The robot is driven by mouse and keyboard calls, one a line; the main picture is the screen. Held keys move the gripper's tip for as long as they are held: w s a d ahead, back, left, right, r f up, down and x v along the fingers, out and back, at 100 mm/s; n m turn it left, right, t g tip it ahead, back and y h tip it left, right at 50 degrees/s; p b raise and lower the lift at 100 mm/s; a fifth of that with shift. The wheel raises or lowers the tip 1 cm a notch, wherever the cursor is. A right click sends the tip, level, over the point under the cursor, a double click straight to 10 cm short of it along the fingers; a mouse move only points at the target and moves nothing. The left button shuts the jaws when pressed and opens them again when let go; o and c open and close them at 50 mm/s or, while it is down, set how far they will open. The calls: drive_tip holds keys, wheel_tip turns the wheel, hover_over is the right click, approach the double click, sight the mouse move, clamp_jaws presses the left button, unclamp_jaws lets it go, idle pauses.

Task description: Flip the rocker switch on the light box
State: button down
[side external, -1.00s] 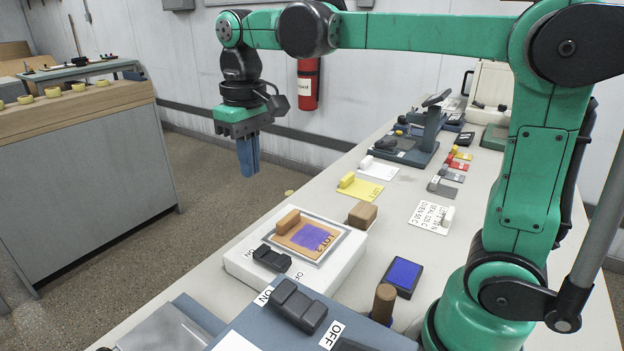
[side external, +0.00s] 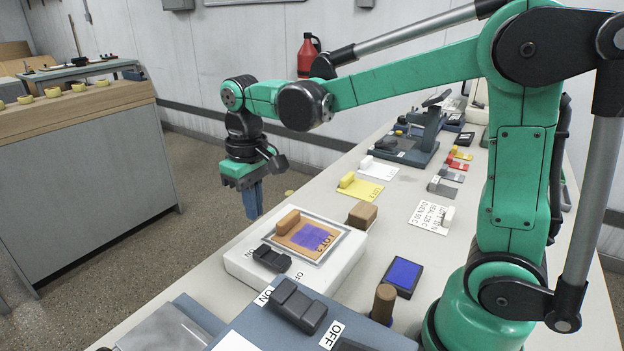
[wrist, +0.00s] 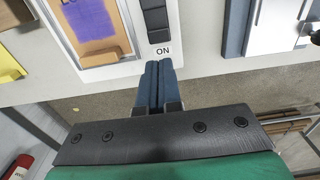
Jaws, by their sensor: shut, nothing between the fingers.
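The light box (side external: 341,262) is white and sits on the bench, with a framed sheet lying on top. Its black rocker switch (side external: 271,258) lies between an ON label and a partly hidden OFF label. My gripper (side external: 255,216) is shut and empty, its blue fingers pointing down. It hangs off the far-left side of the light box, apart from the switch. In the wrist view, the shut fingertips (wrist: 159,64) appear just below the ON label (wrist: 163,50), with the rocker switch (wrist: 156,20) above it, cut off by the frame's top.
A blue-grey box (side external: 258,322) with a larger black rocker (side external: 298,305) and ON and OFF labels stands in front. A wooden block (side external: 362,214), ink pad (side external: 402,276) and brown-handled stamp (side external: 384,302) lie to the right. Open floor lies left of the bench.

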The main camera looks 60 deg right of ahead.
sight(258, 248)
drive_tip(key=shift+f, duration=3.2)
drive_tip(key=shift+f, duration=0.1)
drive_tip(key=shift+w+f, duration=0.15)
drive_tip(key=shift+f, duration=0.05)
drive_tip(key=shift+r, duration=0.15)
drive_tip(key=shift+r, duration=0.7)
wheel_tip(258, 248, up, 14)
drive_tip(key=w, duration=0.3)
drive_tip(key=shift+f, duration=0.15)
